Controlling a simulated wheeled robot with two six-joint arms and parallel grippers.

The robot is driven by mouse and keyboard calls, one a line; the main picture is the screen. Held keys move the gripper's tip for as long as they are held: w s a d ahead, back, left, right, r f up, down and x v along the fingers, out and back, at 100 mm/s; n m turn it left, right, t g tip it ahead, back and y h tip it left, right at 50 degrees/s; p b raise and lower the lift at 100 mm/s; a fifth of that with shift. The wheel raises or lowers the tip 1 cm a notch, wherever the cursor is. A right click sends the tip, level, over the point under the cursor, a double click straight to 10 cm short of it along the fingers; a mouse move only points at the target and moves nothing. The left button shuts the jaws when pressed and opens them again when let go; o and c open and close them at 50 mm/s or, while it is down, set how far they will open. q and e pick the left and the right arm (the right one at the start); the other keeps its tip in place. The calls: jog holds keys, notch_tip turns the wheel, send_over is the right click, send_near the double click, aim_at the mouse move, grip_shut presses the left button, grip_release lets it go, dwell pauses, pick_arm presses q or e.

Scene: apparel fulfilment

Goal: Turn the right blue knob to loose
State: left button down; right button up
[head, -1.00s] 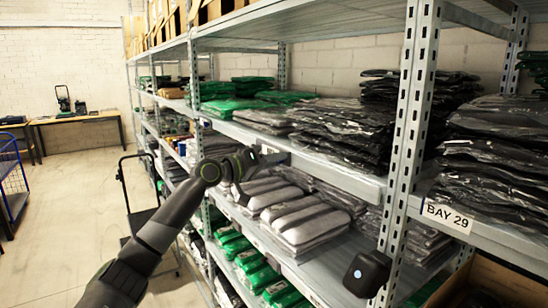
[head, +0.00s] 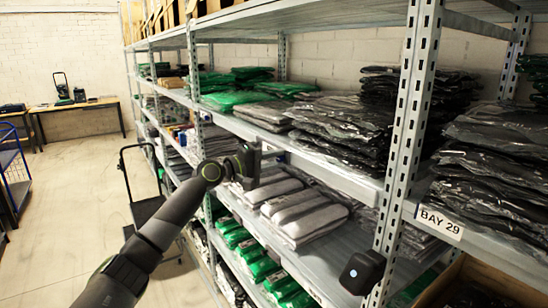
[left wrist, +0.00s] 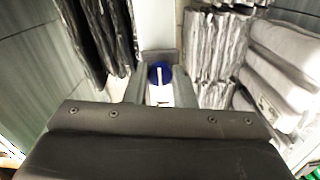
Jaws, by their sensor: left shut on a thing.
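The blue knob (left wrist: 160,72) shows in the left wrist view, round and deep blue with a white line running nearly upright on its face. A pale plate (left wrist: 160,95) shows just below it. The two fingers of my left gripper (left wrist: 160,88) stand on either side of the knob and are shut on it. In the head view my left gripper (head: 252,160) is at the front edge of the middle shelf (head: 325,170), beside grey packs, and it hides the knob there. My right gripper is not in view.
Grey bagged packs (head: 305,215) lie on the shelf below, close to my gripper. Black bagged packs (head: 340,120) lie above. A rack post (head: 408,140) and a dark box with a small blue spot (head: 362,272) stand to the right.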

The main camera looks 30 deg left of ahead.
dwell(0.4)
pick_arm(q)
jog(key=c, duration=1.2)
grip_release()
jog(key=shift+s+a+f, duration=0.1)
jog(key=shift+s+a, duration=0.15)
jog(key=shift+s, duration=0.15)
jog(key=b+v, duration=1.6)
jog(key=b, duration=1)
jog(key=shift+s, duration=0.25)
